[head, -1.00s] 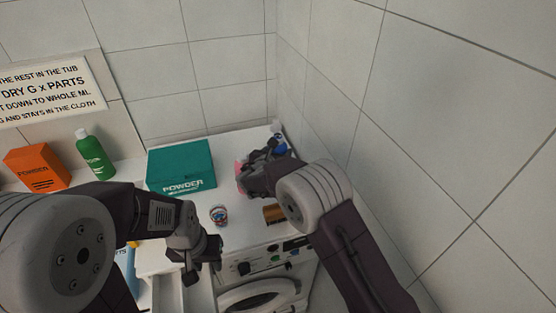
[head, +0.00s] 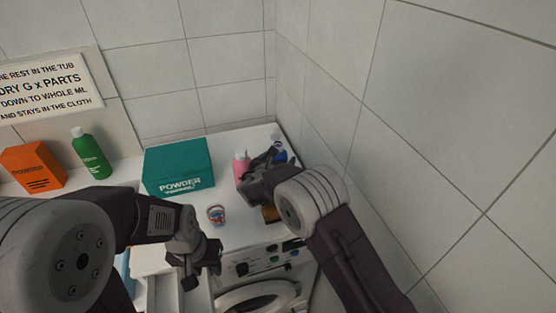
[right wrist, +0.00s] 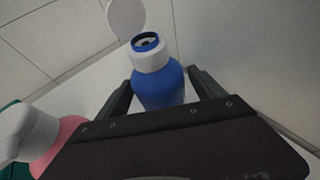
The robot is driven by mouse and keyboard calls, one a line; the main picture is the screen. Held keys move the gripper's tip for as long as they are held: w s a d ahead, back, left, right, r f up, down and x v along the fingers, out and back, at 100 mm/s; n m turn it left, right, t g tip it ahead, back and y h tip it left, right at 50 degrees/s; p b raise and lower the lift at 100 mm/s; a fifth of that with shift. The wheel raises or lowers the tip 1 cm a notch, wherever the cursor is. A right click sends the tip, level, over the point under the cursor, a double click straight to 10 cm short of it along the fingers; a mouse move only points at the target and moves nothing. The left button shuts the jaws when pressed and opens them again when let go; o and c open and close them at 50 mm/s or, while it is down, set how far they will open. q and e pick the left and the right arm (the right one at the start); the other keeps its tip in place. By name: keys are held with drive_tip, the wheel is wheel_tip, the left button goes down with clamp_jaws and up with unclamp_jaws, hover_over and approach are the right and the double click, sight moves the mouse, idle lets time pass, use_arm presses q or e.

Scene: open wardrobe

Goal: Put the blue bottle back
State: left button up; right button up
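The blue bottle (right wrist: 160,86) stands with its white neck and dark opening showing in the right wrist view. A pale round disc (right wrist: 126,14) shows behind it; I cannot tell whether it is its lid. In the head view the blue bottle (head: 281,156) is mostly hidden behind my right gripper (head: 268,163), at the right back of the white top. My right gripper's fingers stand apart on both sides of the bottle, with gaps visible. My left gripper (head: 202,272) hangs low in front of the white top, away from the bottle; its finger opening is unclear.
A pink bottle (head: 241,167) stands just left of my right gripper. A teal powder box (head: 178,166), a small round item (head: 216,214), a green bottle (head: 91,154) and an orange box (head: 31,167) stand further left. A tiled wall (head: 430,120) is close on the right.

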drive_tip(key=shift+s+a+r, duration=0.1)
drive_tip(key=shift+s+r, duration=0.1)
drive_tip(key=shift+r, duration=0.1)
drive_tip(key=p+v, duration=0.1)
drive_tip(key=v, duration=1)
drive_tip(key=shift+s, duration=0.35)
